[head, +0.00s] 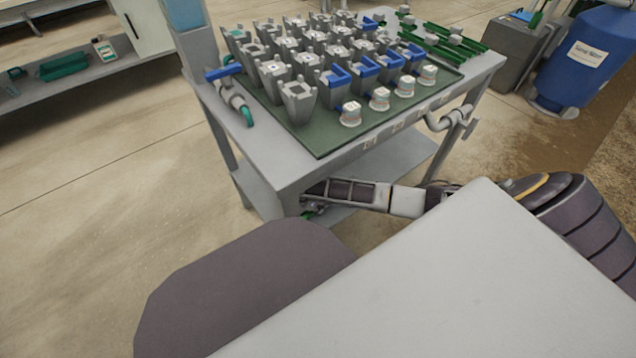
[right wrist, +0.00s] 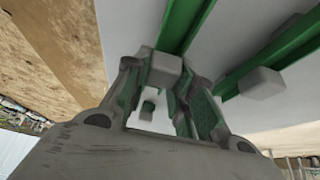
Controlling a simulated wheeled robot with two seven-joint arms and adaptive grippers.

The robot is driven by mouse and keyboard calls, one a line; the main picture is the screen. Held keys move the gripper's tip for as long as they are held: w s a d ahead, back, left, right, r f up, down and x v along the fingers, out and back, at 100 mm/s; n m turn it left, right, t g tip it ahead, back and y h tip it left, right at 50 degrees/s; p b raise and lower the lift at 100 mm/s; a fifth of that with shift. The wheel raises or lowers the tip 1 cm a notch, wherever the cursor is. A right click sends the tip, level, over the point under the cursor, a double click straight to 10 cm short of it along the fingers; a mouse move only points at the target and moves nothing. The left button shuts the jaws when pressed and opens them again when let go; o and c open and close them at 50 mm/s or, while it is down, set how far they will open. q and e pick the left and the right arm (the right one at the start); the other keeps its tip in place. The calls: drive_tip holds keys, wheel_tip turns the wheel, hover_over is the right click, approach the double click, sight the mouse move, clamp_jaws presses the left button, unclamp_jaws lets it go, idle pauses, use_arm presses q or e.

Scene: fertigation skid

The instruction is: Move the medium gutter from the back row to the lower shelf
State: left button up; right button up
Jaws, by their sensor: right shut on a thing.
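In the right wrist view, my right gripper (right wrist: 165,88) is shut on the grey block of a green gutter (right wrist: 185,28). The gutter runs away along a pale surface; I cannot tell its length from here. A second green gutter (right wrist: 275,52) with its own grey block lies beside it to the right, apart from the fingers. In the head view my right gripper (head: 311,207) reaches under the table top at the lower shelf (head: 385,158), with a bit of green at its tip. More green gutters (head: 440,42) with grey blocks lie at the tray's far right. My left gripper is out of view.
A dark green tray (head: 330,148) on the table holds several grey pots, some with blue clips, and small white-topped cups. A pipe with a valve (head: 455,122) juts from the table's right side. A blue barrel (head: 583,60) stands at the right. Floor at the left is clear.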

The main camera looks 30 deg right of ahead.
drive_tip(key=shift+f, duration=0.1)
drive_tip(key=o, duration=1)
drive_tip(key=shift+o, duration=0.2)
drive_tip(key=shift+r, duration=0.25)
drive_tip(key=shift+p+v, duration=1.4)
drive_tip(key=shift+v, duration=1.4)
drive_tip(key=shift+p+v, duration=0.3)
drive_tip(key=shift+v, duration=0.5)
